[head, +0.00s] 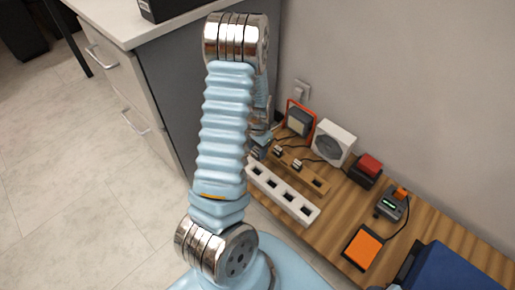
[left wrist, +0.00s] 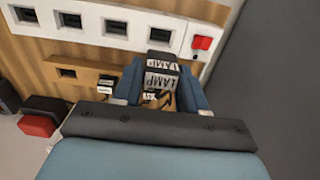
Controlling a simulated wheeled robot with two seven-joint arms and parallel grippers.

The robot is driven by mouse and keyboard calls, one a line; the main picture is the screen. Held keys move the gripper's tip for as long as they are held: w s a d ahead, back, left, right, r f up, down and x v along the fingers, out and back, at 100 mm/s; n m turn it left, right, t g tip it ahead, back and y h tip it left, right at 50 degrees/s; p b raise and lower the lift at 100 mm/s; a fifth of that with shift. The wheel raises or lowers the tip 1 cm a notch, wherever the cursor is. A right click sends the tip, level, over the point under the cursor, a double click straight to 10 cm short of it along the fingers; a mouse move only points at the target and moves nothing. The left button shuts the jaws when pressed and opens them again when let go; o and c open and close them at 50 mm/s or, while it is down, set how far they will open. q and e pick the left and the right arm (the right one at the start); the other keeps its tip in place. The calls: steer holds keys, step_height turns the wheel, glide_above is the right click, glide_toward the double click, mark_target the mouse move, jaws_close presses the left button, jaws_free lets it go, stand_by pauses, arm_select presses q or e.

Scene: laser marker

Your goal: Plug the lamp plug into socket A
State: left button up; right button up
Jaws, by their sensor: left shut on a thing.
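My left gripper (left wrist: 160,85) is shut on the dark lamp plug (left wrist: 160,80), which carries white labels reading LAMP, upside down in the left wrist view. The plug is over the wooden bench, near the strip's end with the red switch (left wrist: 203,42). The white power strip (head: 282,190) has several dark sockets in a row; it also shows in the left wrist view (left wrist: 140,28). I cannot read which socket is A. In the head view my left arm hides much of the gripper (head: 260,141) and the strip's far end. My right gripper is not in view.
A wooden plug holder (head: 312,178) with other plugs (head: 297,164) lies behind the strip. Beyond it stand an orange-framed lamp (head: 299,119), a white fan box (head: 333,143), a red-topped box (head: 367,167) and a charger (head: 391,204). A grey cabinet (head: 165,95) borders the bench at left.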

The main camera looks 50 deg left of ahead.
mark_target(257, 148)
arm_select(q)
steer(key=shift+f+b, duration=2.45)
steer(key=shift+f, duration=0.8)
steer(key=shift+f+b, duration=1.5)
steer(key=shift+f, duration=0.2)
steer(key=o, duration=1.2)
step_height(257, 148, up, 14)
steer(key=p, duration=0.4)
step_height(257, 148, up, 6)
steer(key=p, duration=0.5)
steer(key=shift+f, duration=0.1)
